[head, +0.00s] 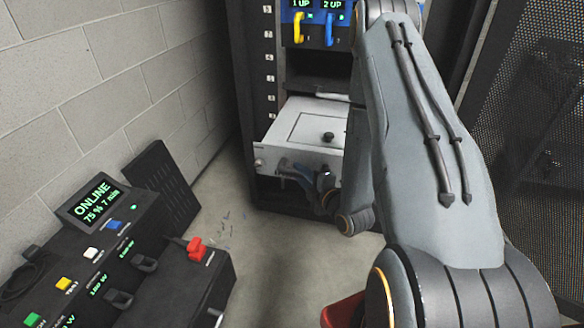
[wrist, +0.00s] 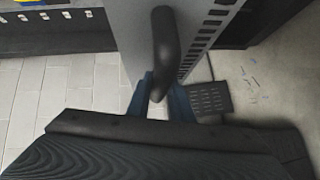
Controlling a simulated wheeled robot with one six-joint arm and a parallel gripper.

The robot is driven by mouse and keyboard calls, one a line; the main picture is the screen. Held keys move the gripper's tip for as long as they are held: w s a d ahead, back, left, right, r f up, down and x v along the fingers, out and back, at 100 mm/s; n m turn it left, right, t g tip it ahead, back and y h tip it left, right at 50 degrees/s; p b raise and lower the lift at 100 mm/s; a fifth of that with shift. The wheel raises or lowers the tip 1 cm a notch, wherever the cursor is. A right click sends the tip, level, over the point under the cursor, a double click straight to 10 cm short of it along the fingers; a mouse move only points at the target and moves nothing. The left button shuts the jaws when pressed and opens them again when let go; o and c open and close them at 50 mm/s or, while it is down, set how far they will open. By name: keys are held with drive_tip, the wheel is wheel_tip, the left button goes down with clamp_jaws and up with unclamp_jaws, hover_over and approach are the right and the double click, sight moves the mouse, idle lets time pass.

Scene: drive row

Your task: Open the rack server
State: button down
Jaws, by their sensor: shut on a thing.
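The rack server (head: 296,140) is a light grey box, drawn partway out of the black rack (head: 262,75) in the head view. Its top shows an outlined cover panel with a black knob (head: 328,136). My gripper (head: 290,172) is at the server's front face, its blue fingers partly hidden by my wrist. In the wrist view my gripper (wrist: 160,97) has its blue fingers on either side of a black bar handle (wrist: 165,50) on the server's grey front (wrist: 130,40). The fingers are shut on the handle.
Above the server are a dark open bay (head: 315,78) and a unit with yellow and blue handles (head: 317,25). A black power unit (head: 95,255) with a lit screen and a red switch stands at the lower left by the block wall. A mesh door (head: 530,110) is at the right.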

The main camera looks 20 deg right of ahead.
drive_tip(key=shift+s+a, duration=0.15)
drive_tip(key=shift+a, duration=0.05)
drive_tip(key=c, duration=1.6)
unclamp_jaws()
drive_tip(key=v, duration=0.7)
drive_tip(key=shift+s+d+r, duration=0.1)
drive_tip(key=shift+s, duration=0.3)
